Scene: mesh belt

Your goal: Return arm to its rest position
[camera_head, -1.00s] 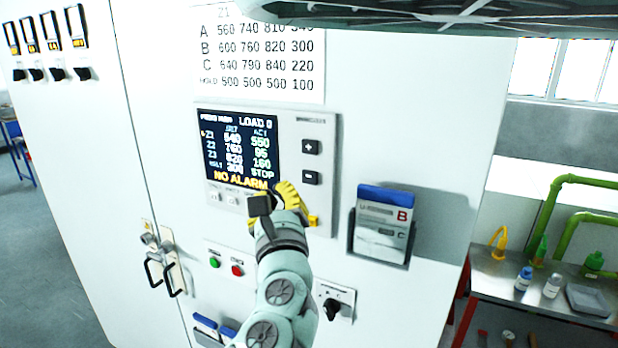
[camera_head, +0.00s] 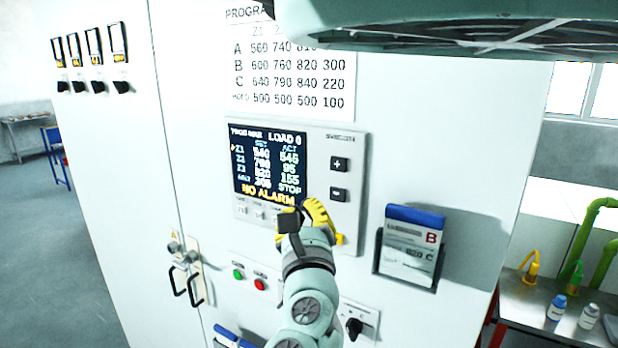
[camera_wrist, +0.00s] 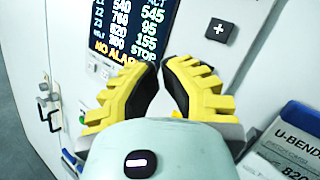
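My gripper (camera_head: 318,218) has yellow fingers with black inner pads. The panel's screen (camera_head: 269,165) reads LOAD 0, STOP and NO ALARM.
A card holder (camera_head: 408,247) sticks out from the white cabinet, right of my arm. Green and red buttons (camera_head: 249,279), a rotary switch (camera_head: 354,327) and door handles (camera_head: 187,286) are lower down. A metal bench (camera_head: 527,315) with bottles stands at the right. Open floor lies left.

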